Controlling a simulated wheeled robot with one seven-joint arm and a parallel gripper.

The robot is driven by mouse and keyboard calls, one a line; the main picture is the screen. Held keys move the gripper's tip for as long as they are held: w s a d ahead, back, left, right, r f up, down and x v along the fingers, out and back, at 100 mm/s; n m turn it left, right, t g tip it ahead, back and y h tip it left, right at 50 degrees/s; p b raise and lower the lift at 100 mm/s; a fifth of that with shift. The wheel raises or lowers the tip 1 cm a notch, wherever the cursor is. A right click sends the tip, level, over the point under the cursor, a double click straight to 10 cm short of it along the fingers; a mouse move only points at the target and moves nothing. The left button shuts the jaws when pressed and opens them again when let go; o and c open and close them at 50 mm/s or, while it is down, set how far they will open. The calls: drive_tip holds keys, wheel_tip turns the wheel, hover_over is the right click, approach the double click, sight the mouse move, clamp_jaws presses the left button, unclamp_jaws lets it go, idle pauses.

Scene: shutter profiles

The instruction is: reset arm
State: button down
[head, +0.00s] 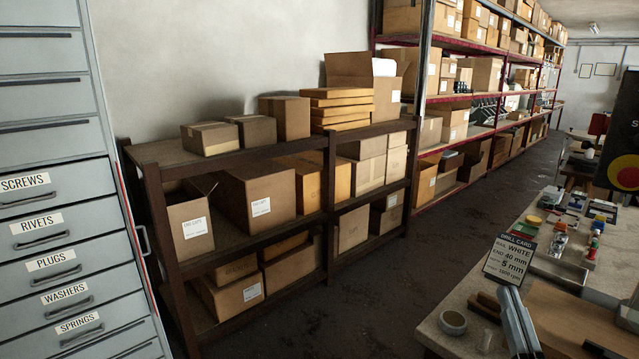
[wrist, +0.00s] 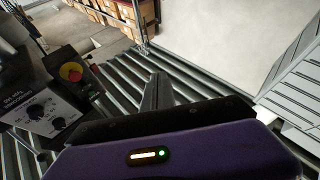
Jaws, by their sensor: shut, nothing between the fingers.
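My gripper (wrist: 157,88) shows in the wrist view as grey fingers closed together, with nothing between them. Its purple and black body (wrist: 180,150) fills the bottom of that view, with a small lit indicator on it. The fingers point out over a row of long grey slats (wrist: 205,92). In the head view I cannot tell the gripper for sure. A pair of grey upright pieces (head: 518,322) stands at the lower right there; whether they are mine is unclear.
A workbench (head: 455,310) at the right holds a drill card (head: 508,259), a tape roll (head: 453,322) and small bottles. Shelves with boxes (head: 268,200) line the wall. A labelled drawer cabinet (head: 60,190) stands left. A control box (wrist: 40,112) shows left in the wrist view. The aisle floor (head: 400,260) is clear.

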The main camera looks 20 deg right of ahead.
drive_tip(key=s+a+f+n+g+y, duration=0.1)
drive_tip(key=s+a+f+g+y, duration=0.2)
drive_tip(key=s+a+f, duration=0.6)
drive_tip(key=s+a+f+n+g+y, duration=0.2)
drive_tip(key=s+a+f+y, duration=0.4)
drive_tip(key=s+a+f, duration=0.4)
drive_tip(key=s+g, duration=0.1)
drive_tip(key=s, duration=0.5)
drive_tip(key=shift+a+f, duration=0.25)
drive_tip(key=shift+f, duration=0.1)
drive_tip(key=shift+s, duration=0.1)
